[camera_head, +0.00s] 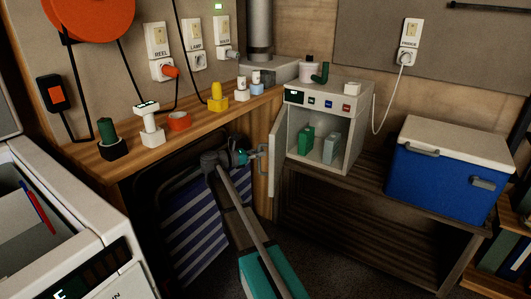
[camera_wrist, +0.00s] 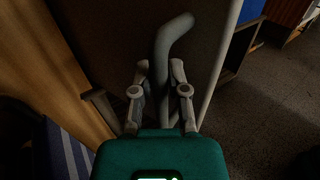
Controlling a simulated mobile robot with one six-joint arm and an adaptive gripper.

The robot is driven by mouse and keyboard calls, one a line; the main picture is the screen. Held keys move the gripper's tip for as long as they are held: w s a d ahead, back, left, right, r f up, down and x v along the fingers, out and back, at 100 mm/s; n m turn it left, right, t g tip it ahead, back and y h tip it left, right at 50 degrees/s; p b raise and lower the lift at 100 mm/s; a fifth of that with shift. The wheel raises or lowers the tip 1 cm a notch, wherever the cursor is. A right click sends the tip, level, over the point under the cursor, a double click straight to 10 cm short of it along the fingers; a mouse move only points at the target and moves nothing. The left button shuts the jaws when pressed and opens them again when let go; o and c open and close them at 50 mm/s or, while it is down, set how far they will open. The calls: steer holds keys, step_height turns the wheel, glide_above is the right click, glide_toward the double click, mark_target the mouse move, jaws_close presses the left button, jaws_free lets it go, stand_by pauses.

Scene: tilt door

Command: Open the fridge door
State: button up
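The small white fridge (camera_head: 325,95) stands on a dark slatted bench. Its door (camera_head: 276,150) is swung open at the left side, and green and pale items show inside. My gripper (camera_head: 256,154) is at the outer side of the door, at the door handle (camera_head: 263,150). In the wrist view the grey curved handle (camera_wrist: 161,70) runs between the two fingers of my gripper (camera_wrist: 160,70). The fingers stand on either side of it; whether they press on it is unclear. The dark door face (camera_wrist: 110,40) lies behind the handle.
A blue cooler (camera_head: 445,180) with a white lid stands right of the fridge. A wooden counter (camera_head: 190,135) with small items runs along the left, near the open door. A white appliance (camera_head: 70,220) is at the front left. Dark floor (camera_head: 330,275) is clear.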

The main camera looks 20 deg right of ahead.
steer(key=o, duration=0.4)
steer(key=a, duration=0.8)
stand_by(0.5)
